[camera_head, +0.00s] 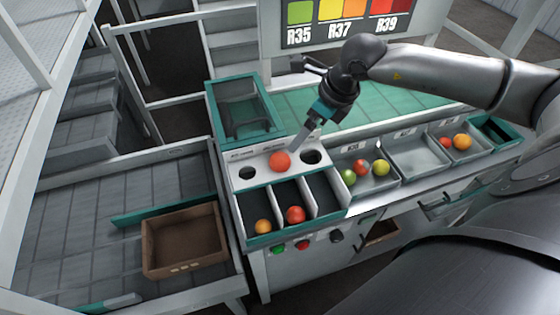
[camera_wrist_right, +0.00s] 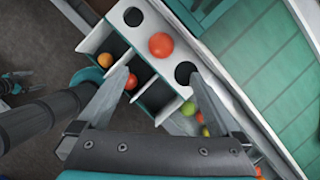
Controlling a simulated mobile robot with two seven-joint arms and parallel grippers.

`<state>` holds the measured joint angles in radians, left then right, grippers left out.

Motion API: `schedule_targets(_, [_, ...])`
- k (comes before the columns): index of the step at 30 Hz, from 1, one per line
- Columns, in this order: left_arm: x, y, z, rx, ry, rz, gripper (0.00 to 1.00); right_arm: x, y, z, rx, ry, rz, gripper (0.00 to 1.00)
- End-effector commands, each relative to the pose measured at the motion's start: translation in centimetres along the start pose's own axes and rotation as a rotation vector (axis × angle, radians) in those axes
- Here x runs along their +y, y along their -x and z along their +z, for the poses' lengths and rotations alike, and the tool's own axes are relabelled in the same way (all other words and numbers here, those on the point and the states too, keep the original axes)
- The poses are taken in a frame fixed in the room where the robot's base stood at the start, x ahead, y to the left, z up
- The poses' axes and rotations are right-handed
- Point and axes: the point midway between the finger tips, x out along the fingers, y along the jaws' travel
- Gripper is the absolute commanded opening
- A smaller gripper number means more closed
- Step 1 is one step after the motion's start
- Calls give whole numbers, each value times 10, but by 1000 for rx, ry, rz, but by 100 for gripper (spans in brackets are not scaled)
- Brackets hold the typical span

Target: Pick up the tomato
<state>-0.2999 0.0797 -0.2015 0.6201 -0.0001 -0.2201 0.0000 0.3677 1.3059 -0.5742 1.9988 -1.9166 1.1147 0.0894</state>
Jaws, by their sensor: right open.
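The red tomato (camera_head: 280,161) rests at the middle of the white panel, between two dark round holes. It also shows in the right wrist view (camera_wrist_right: 161,45), ahead of the fingers. My right gripper (camera_head: 297,147) points down just behind and to the right of the tomato in the head view. In the right wrist view its two fingers (camera_wrist_right: 157,76) are spread apart with nothing between them. A small dark shape with teal (camera_wrist_right: 12,86) at the left edge of the right wrist view looks like my left gripper; its jaws are unclear. The head view shows no left gripper.
Below the white panel (camera_head: 240,157) are dark bins holding an orange tomato (camera_head: 263,227) and a red one (camera_head: 295,214). Grey trays to the right hold more tomatoes (camera_head: 380,168). A brown crate (camera_head: 146,246) stands left. A sign (camera_head: 278,40) stands behind the green belt (camera_head: 385,101).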

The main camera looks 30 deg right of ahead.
Motion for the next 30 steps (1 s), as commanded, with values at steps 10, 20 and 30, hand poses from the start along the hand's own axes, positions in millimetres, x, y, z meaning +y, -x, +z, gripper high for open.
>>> schedule_targets(10, [0,6,0,0,1,0,100,3,-61,2,-4,-3,9,100])
schedule_targets(20, [0,7,0,0,2,0,100,2,-92,2,-4,-1,6,100])
schedule_targets(30, [0,12,-1,0,2,0,100,-2,-121,8,-5,-3,8,100])
